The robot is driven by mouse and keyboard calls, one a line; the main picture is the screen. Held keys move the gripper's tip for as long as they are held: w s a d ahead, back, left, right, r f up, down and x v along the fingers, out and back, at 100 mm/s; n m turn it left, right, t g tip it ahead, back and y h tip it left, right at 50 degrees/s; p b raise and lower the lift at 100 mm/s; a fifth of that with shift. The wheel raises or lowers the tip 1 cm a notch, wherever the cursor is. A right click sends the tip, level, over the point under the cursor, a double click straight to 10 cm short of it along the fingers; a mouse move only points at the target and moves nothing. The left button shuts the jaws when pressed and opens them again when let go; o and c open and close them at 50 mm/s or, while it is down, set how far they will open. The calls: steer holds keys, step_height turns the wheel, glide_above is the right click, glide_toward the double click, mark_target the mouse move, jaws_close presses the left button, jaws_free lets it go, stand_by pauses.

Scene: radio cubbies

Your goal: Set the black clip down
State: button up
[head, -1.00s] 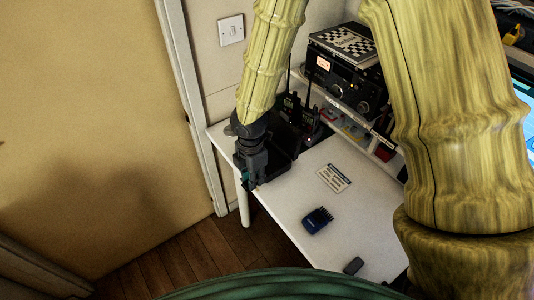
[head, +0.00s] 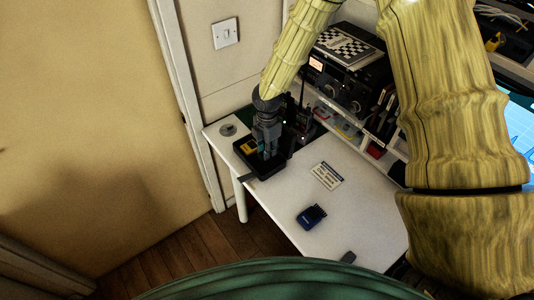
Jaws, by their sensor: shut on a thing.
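My gripper (head: 267,156) points down over the black tray (head: 284,160) at the table's far left corner. Its fingers are shut on a small dark thing, taken to be the black clip, whose outline is lost against the fingers and the tray. I cannot tell whether the held clip touches the tray.
A yellow item (head: 249,147) lies in the tray. A round grey piece (head: 228,129) is left of it. A white label card (head: 326,176), a blue device (head: 311,216) and a small dark piece (head: 348,257) lie on the white table (head: 285,198). Radios (head: 345,80) stand behind.

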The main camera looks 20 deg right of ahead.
step_height(320, 180, down, 3)
steer(key=shift+r+p, duration=0.1)
steer(key=shift+p, duration=0.35)
steer(key=shift+s, duration=0.1)
steer(key=shift+s+f, duration=0.1)
steer(key=shift+f, duration=0.65)
